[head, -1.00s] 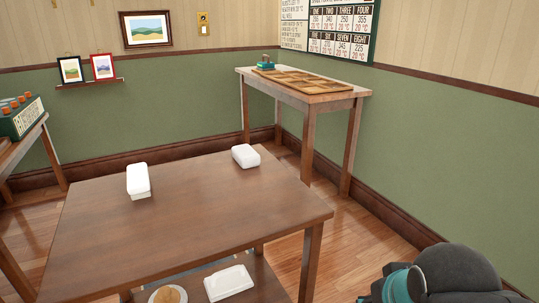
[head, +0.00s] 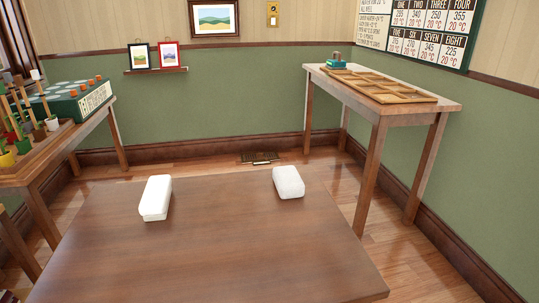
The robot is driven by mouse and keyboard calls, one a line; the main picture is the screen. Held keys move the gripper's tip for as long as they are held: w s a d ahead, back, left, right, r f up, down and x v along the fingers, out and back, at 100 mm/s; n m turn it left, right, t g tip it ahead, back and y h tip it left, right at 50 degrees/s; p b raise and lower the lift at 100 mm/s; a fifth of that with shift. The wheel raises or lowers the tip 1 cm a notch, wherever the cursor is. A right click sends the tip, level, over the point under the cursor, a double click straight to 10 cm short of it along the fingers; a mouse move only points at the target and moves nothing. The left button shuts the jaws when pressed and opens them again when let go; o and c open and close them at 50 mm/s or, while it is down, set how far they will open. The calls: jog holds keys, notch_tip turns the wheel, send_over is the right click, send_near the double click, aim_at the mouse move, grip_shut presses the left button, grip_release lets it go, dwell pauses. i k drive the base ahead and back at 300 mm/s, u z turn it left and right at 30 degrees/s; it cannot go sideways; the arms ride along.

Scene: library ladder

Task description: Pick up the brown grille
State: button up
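A small dark brown slatted piece that looks like the grille (head: 260,157) lies on the wooden floor at the foot of the far wall, in the middle of the head view. It lies beyond the brown table and is small in the picture, so its details are hard to tell. My gripper is not in view.
A brown table (head: 215,245) fills the foreground, with two white blocks (head: 156,197) (head: 288,182) on it. A side table (head: 450,106) with a sectioned wooden tray (head: 420,97) stands right. Another table with potted plants is left. Floor shows between the tables and far wall.

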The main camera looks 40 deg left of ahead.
aim_at(259, 156)
jog(key=i, duration=2.15)
jog(key=u, duration=2.65)
jog(key=i, duration=3.3)
jog(key=u, duration=0.35)
